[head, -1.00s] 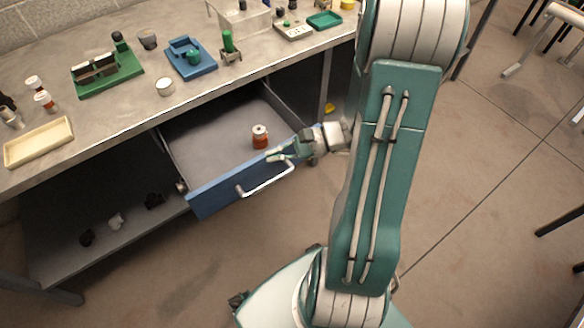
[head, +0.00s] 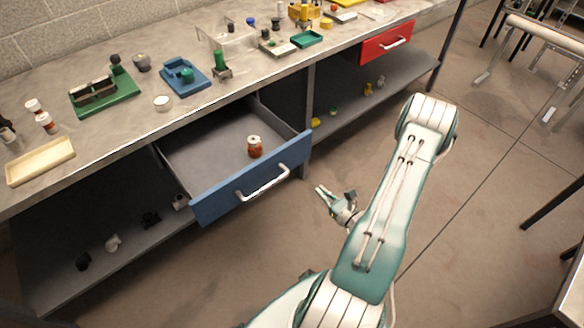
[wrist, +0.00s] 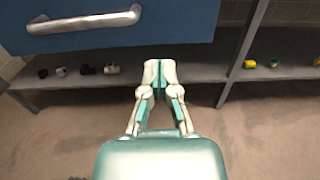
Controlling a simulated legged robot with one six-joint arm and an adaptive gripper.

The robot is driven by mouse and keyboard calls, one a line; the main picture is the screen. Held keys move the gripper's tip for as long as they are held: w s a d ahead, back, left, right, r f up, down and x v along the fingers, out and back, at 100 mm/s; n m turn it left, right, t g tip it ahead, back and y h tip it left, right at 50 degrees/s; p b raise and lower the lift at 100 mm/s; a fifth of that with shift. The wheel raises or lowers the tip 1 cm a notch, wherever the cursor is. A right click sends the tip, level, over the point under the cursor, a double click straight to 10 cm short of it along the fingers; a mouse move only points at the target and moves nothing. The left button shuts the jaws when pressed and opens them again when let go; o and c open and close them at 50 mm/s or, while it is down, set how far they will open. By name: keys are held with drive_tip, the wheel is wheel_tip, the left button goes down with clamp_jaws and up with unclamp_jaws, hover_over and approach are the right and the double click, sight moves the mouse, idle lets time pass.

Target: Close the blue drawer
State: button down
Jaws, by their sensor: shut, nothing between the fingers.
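The blue drawer (head: 253,178) stands pulled out from under the workbench in the head view, with its front facing me. Its silver handle (head: 264,184) runs across the front. An orange-red jar with a white lid (head: 254,147) stands inside the drawer. My gripper (head: 321,191) is shut and empty, apart from the drawer, to the right of and below its right end. In the wrist view the drawer front (wrist: 180,22) and its handle (wrist: 84,20) fill the top left, and my gripper (wrist: 160,66) points toward the area under the drawer's lower edge.
A shut red drawer (head: 387,43) is farther right under the bench. A lower shelf (head: 85,240) holds several small dark and light objects. The benchtop (head: 120,125) carries trays and fixtures. The floor (head: 440,190) right of my arm is clear.

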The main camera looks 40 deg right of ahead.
sight(289, 162)
drive_tip(key=w, duration=1.2)
drive_tip(key=shift+w+a, duration=0.1)
drive_tip(key=shift+a, duration=0.25)
drive_tip(key=shift+w+d, duration=0.2)
drive_tip(key=shift+w, duration=0.2)
drive_tip(key=shift+a, duration=0.15)
drive_tip(key=shift+a, duration=0.1)
drive_tip(key=shift+w, duration=0.1)
